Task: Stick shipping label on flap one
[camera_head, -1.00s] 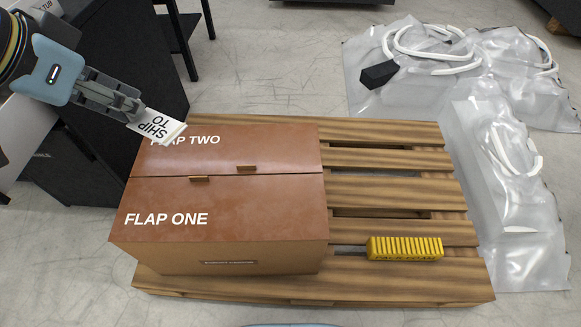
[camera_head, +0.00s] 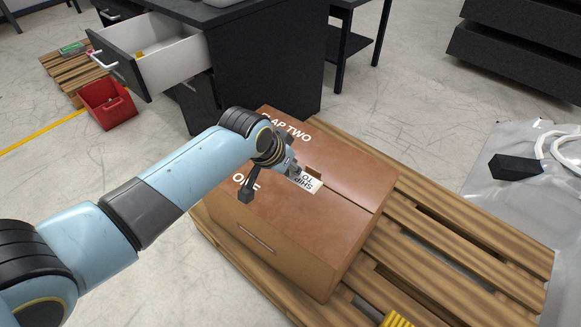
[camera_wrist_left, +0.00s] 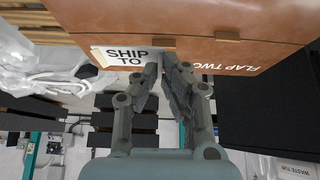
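The brown carton (camera_head: 340,240) stands shut on a pallet. Flap one (camera_head: 285,212) is its near top half, with its lettering partly hidden by my arm; flap two (camera_head: 335,165) is the far half. My left gripper (camera_head: 290,168) is shut on the white shipping label (camera_head: 304,181), which reads "SHIP TO". In the head view the label appears over the carton top near the seam. The left wrist view shows the label (camera_wrist_left: 120,56) at the fingertips (camera_wrist_left: 165,62). I cannot tell whether it touches the carton. My right gripper is not in view.
The wooden pallet (camera_head: 470,240) extends right, with a yellow item (camera_head: 396,320) on it. Plastic sheeting (camera_head: 510,200) lies farther right. Behind stand a black cabinet (camera_head: 260,70) with an open drawer (camera_head: 160,55) and a red bin (camera_head: 107,104).

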